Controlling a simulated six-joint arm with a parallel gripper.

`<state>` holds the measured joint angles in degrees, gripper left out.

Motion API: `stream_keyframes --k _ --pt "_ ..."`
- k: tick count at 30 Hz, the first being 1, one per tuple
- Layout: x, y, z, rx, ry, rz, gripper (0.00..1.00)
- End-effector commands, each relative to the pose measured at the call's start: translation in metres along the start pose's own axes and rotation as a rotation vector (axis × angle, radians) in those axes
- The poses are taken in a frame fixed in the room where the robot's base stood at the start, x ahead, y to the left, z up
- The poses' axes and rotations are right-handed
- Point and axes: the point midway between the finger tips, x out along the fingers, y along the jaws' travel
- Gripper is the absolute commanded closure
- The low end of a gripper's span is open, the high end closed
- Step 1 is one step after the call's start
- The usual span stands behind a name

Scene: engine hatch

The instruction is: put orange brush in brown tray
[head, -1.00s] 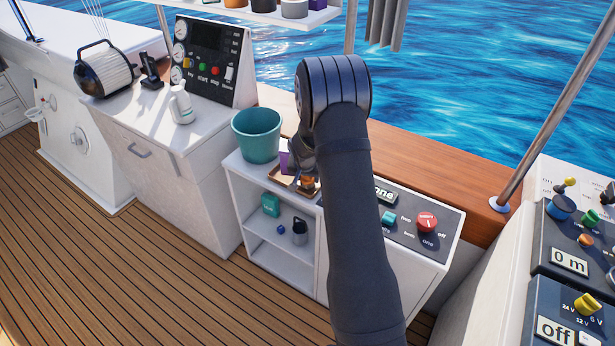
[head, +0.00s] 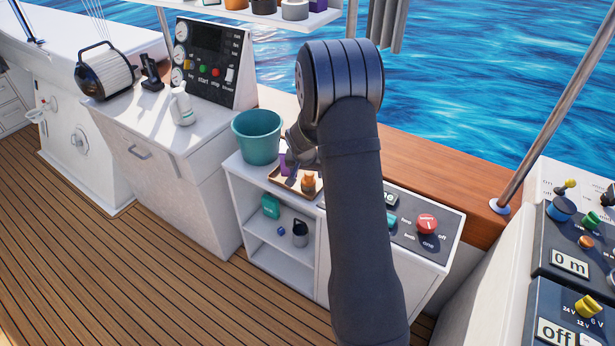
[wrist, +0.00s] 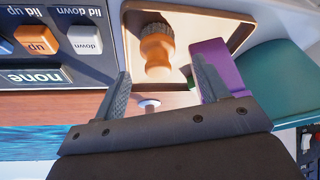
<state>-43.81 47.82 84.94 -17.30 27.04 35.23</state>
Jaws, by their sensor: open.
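The orange brush (head: 308,184) stands in the brown tray (head: 281,183) on top of the white cabinet. In the wrist view the brush (wrist: 157,52) shows an orange body with a darker top end, inside the rim of the tray (wrist: 238,33). My gripper (wrist: 160,66) is open, with one finger on each side of the brush and visible gaps between. Its right finger is close to a purple object (wrist: 220,70); I cannot tell if they touch. In the head view my arm hides most of the gripper.
The purple object (head: 287,163) is at the tray's left, near a teal bucket (head: 257,138). A control panel with a red knob (head: 426,223) lies to the right. The shelf below holds a teal container (head: 270,206) and a dark jug (head: 300,233).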

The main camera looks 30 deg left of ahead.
Motion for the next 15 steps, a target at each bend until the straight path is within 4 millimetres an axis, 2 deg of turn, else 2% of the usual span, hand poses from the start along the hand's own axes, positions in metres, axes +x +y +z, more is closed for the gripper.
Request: stream_keyframes --k 1,6,9,15 --pt "-0.011 0.0 -0.001 0.0 0.002 -0.001 0.32" --pt "-0.039 0.0 0.0 0.001 0.001 0.0 0.32" --pt "-0.051 0.0 0.0 0.001 0.001 0.0 0.32" --pt "-0.062 0.0 0.0 0.001 -0.001 0.001 0.32"
